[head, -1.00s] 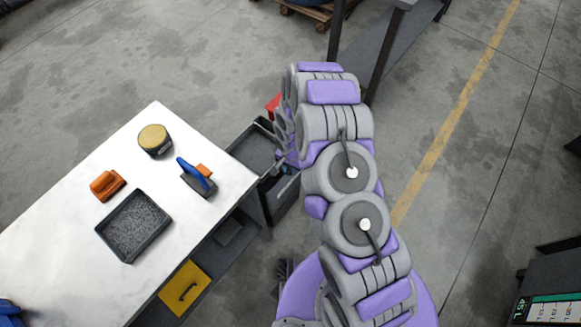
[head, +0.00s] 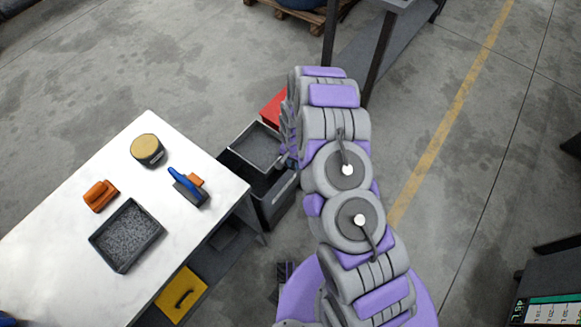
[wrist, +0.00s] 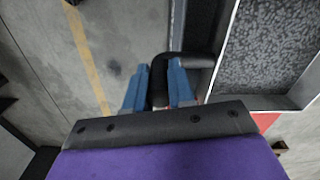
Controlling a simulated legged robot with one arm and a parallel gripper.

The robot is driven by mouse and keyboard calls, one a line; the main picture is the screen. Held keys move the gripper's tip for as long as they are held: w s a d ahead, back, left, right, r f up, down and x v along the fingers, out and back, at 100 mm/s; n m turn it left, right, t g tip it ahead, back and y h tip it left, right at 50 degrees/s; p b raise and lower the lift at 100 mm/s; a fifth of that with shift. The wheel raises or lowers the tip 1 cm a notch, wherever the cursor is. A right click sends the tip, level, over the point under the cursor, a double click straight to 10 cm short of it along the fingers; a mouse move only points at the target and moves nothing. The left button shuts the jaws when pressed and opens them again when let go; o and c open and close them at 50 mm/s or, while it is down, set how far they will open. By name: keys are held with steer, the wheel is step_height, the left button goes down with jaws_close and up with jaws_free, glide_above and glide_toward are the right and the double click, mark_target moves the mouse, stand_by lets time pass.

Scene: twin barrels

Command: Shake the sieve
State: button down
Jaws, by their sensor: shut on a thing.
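The sieve (head: 257,147), a square frame with a speckled grey inside, is held out past the table's right corner, above a dark bin (head: 275,207). In the wrist view the sieve's pale rim and speckled inside (wrist: 268,45) fill the upper right. My gripper (wrist: 158,85) has its blue fingers shut on the sieve's black handle (wrist: 198,62). In the head view my arm hides most of the gripper. I cannot tell whether the speckle is mesh or grains.
On the white table (head: 60,215) stand a dark tray of grey grains (head: 127,235), an orange tool (head: 100,195), a blue-handled tool (head: 188,186) and a round tan-topped container (head: 147,150). A red object (head: 277,107) is behind the sieve. A dark-legged bench stands behind.

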steer(key=shift+w+a+r, duration=0.1)
steer(key=shift+w+a, duration=0.05)
steer(key=shift+w, duration=0.1)
steer(key=c, duration=1.1)
jaws_free()
steer(key=shift+w+d, duration=0.1)
steer(key=shift+d, duration=0.25)
steer(key=shift+o, duration=0.7)
steer(key=shift+a, duration=0.15)
steer(key=shift+a, duration=0.1)
step_height(320, 180, up, 17)
steer(key=p, duration=0.3)
steer(key=shift+p, duration=0.3)
steer(key=shift+r, duration=0.1)
